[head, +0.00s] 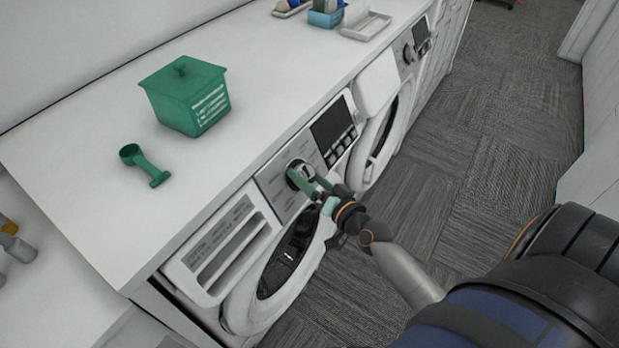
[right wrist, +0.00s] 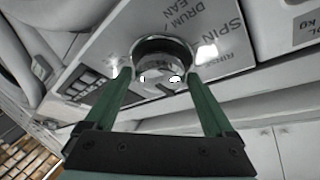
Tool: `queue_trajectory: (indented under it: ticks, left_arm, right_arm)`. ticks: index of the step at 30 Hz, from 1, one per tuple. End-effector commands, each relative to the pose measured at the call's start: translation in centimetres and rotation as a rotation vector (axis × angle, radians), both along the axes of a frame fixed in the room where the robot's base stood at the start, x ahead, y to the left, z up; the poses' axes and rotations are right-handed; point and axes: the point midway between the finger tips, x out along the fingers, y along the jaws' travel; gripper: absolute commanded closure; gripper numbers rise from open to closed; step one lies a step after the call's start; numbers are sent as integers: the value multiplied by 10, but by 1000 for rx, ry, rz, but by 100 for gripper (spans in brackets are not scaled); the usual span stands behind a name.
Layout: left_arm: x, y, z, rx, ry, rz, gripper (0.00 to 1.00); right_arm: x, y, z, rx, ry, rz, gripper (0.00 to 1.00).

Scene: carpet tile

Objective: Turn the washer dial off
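The washer dial (head: 307,170) is a round silver knob on the front control panel of the nearer white washer (head: 245,312). In the right wrist view the dial (right wrist: 160,60) sits straight ahead, with printed labels such as "SPIN" beside it. My right gripper (head: 308,181) is at the dial, with its two green fingers spread to either side of the knob. In the right wrist view the gripper (right wrist: 160,72) is open around the dial; I cannot tell if the fingers touch it. The dial's pointer mark cannot be read. My left gripper is out of view.
A white counter (head: 85,165) runs above the machines, holding a green lidded box (head: 183,100) and a green scoop (head: 143,165). The washer's round door (head: 285,262) and detergent drawer (head: 222,245) lie below and left of the dial. A second machine (head: 380,85) stands beyond. The carpeted floor (head: 490,140) is clear.

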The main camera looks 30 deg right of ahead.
Motion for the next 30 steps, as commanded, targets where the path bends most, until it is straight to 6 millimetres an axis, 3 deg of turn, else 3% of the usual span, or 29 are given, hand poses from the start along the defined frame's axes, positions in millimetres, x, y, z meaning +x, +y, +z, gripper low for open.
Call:
queue_trajectory:
  ticks: [3, 14, 30]
  left_arm:
    - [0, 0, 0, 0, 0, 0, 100]
    - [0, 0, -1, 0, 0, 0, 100]
    - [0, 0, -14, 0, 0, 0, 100]
  right_arm:
    - [0, 0, 0, -1, 0, 0, 0]
    - [-9, -1, 0, -3, 1, 0, 0]
    - [-98, -3, 12, -3, 4, 1, 0]
